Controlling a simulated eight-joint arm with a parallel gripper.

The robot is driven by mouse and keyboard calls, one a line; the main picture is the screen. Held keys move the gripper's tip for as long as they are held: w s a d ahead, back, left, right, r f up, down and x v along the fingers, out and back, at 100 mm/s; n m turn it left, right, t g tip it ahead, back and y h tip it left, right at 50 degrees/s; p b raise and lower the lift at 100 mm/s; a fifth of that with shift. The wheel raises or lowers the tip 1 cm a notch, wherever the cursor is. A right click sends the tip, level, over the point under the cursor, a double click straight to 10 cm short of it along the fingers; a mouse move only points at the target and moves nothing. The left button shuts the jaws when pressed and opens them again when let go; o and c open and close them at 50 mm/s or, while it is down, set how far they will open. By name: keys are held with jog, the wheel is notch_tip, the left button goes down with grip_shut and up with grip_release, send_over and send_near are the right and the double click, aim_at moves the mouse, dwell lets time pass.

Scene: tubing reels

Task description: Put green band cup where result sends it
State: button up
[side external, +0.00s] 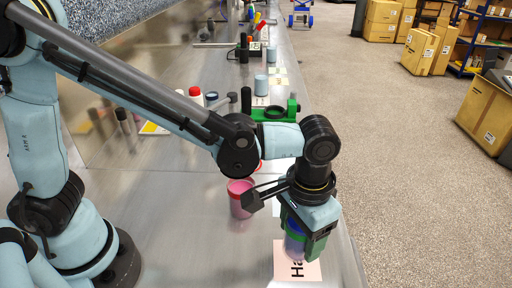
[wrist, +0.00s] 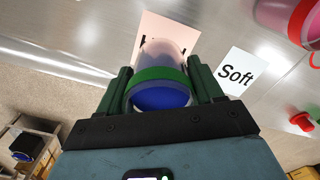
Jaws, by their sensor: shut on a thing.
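The green band cup (side external: 293,243) is a clear cup with blue inside. In the wrist view the cup (wrist: 160,82) sits between the two green fingers of my gripper (wrist: 162,84), which is shut on it. In the side view my gripper (side external: 305,238) points down near the table's right edge. The cup is upright over a pink card (side external: 308,266) marked "Ha", the rest of its word hidden. I cannot tell whether the cup touches the card. A white card reading "Soft" (wrist: 236,72) lies beside the pink one.
The table's right edge is close to the cards.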

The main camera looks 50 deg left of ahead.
aim_at(299, 244)
jog(key=shift+w+a+f, duration=0.15)
jog(key=shift+w+f, duration=0.25)
jog(key=shift+f, duration=1.85)
jog(key=shift+f, duration=0.15)
jog(key=o, duration=1.2)
notch_tip(299, 244, up, 12)
jog(key=a+n+t, duration=0.1)
jog(key=a+t, duration=0.1)
jog(key=a, duration=0.5)
jog(key=s+a+n+t, duration=0.1)
jog(key=a+t, duration=0.1)
jog(key=a, duration=0.6)
jog(key=a+n+t, duration=0.1)
jog(key=a+t, duration=0.2)
jog(key=a, duration=0.5)
jog(key=shift+s+a+f, duration=0.1)
jog(key=shift+s+a, duration=0.1)
jog(key=shift+s, duration=0.05)
